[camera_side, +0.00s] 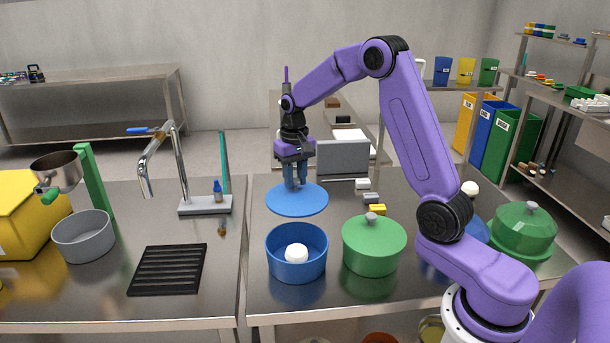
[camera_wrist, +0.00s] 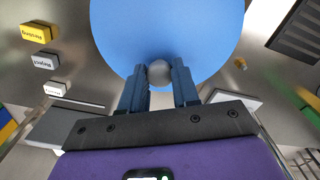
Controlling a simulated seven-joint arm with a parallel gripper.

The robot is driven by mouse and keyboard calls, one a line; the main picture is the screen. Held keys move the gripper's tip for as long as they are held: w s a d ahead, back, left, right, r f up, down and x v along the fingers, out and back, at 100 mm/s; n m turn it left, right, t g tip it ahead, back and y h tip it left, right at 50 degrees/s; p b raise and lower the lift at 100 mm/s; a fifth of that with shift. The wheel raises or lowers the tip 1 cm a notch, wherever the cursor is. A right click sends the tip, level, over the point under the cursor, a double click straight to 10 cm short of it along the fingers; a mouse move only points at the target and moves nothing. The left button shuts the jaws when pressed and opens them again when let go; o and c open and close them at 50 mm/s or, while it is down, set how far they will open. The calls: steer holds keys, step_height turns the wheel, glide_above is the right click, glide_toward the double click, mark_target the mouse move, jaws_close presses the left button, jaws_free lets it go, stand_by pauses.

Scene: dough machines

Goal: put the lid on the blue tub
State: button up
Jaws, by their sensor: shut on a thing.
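The blue tub (camera_side: 297,262) stands open on the steel counter, with a white ball of dough (camera_side: 296,254) inside it. The blue lid (camera_side: 297,200) is a flat disc behind the tub.
A green lidded pot (camera_side: 374,247) stands close right of the tub. A black ribbed mat (camera_side: 168,269) and a grey pan (camera_side: 83,236) lie to the left. Small labelled blocks (camera_side: 377,210) and a grey panel (camera_side: 342,158) are near the lid.

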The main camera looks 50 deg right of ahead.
step_height(320, 180, up, 2)
glide_above(294, 210)
steer(key=shift+f, duration=0.1)
steer(key=shift+f, duration=3)
steer(key=shift+f, duration=0.95)
steer(key=o, duration=1.1)
step_height(294, 210, up, 18)
steer(key=shift+f, duration=0.25)
